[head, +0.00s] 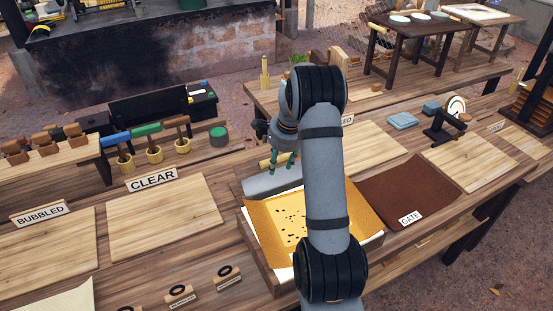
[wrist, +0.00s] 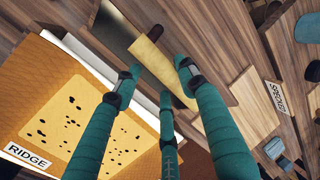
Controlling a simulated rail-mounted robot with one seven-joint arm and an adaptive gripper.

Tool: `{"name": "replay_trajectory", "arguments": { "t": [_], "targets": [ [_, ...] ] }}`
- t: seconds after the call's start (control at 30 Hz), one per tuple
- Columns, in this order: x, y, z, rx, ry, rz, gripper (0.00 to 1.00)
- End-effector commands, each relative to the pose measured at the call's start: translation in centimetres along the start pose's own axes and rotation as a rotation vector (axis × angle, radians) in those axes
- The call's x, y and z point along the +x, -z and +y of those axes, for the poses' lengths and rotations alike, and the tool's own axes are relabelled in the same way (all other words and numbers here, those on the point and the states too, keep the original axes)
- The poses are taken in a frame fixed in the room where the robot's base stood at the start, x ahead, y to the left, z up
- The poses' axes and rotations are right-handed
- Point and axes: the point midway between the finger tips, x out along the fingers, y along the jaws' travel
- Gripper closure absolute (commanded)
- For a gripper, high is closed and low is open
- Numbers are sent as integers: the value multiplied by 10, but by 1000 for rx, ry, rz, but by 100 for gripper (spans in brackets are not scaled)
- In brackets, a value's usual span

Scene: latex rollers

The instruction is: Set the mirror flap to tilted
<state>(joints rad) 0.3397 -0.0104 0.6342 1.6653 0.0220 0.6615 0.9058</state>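The mirror flap (head: 270,183) appears to be the grey panel at the back edge of the tray in the head view. It looks dark in the wrist view (wrist: 110,28), and its exact tilt is hard to judge. A pale wooden bar (wrist: 160,66), like a handle, lies along it; the bar also shows in the head view (head: 268,163). My gripper (head: 284,162) is over the bar's right part. In the wrist view its teal fingers (wrist: 158,80) are spread, with the bar showing between and beyond the tips. I cannot tell whether they touch it.
The tray (head: 262,254) holds a yellow speckled sheet (head: 270,222) below the flap; my arm hides its right part. A brown mat (head: 405,190) with a GATE label lies to the right. The CLEAR board (head: 165,218) to the left is bare.

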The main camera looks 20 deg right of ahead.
Motion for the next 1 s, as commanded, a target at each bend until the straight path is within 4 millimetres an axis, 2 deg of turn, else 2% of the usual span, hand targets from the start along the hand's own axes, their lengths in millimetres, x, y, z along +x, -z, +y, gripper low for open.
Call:
{"name": "replay_trajectory", "arguments": {
  "t": [0.13, 0.5, 0.67, 1.0],
  "targets": [
    [-1, 0, -1, 1, 3, 1, 51],
    [-8, 0, -4, -1, 10, 3, 51],
    [-34, 1, -5, 0, 14, 4, 51],
    [-102, 1, -3, 0, 11, 4, 51]
  ]
}}
